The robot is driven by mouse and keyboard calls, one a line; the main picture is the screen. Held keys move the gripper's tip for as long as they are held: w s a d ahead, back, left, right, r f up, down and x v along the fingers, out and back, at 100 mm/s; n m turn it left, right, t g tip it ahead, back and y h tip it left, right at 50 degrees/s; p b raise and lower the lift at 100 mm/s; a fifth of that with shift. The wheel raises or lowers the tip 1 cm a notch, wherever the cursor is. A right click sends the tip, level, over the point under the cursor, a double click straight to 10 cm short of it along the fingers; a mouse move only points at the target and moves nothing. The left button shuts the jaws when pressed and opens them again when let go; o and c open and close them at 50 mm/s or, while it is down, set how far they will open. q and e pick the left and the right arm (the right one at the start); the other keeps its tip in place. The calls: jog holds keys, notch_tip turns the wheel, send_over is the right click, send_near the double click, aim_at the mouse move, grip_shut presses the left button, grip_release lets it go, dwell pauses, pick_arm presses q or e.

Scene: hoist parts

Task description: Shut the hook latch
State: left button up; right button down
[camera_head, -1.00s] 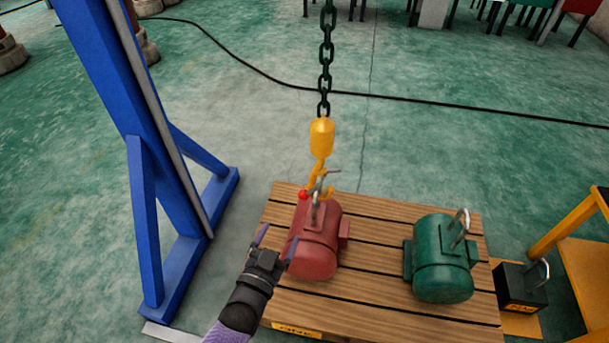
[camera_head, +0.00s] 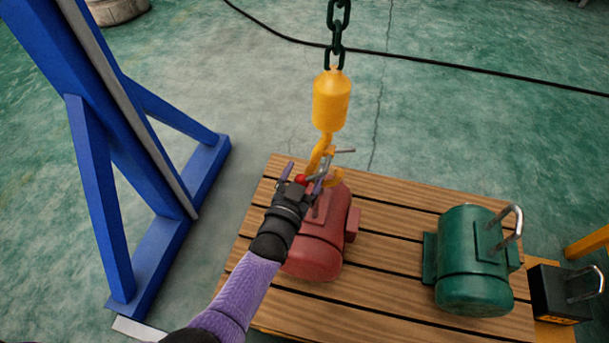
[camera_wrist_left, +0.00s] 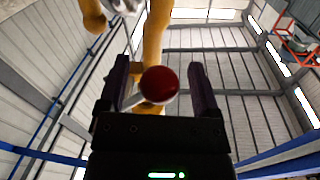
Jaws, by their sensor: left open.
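A yellow hoist hook (camera_head: 319,156) hangs from a yellow block (camera_head: 331,100) above the red motor (camera_head: 318,248). A red ball knob (camera_head: 300,179) sits at the hook's left side. My left gripper (camera_head: 303,174) is open at the hook. In the left wrist view the red knob (camera_wrist_left: 159,84) shows between the two fingers, with the yellow hook (camera_wrist_left: 155,45) behind it. Whether the fingers touch the knob I cannot tell. The red motor's lifting eye is partly hidden by my gripper. My right gripper is not in view.
The motors stand on a wooden pallet (camera_head: 385,300). A green motor (camera_head: 470,262) with a metal loop is at right, beside a black block (camera_head: 560,293) with a handle. A blue frame (camera_head: 103,190) stands at left. The chain (camera_head: 338,35) runs upward.

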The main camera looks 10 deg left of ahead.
pick_arm(q)
jog(key=shift+w, duration=0.4)
grip_shut()
dwell(1.2)
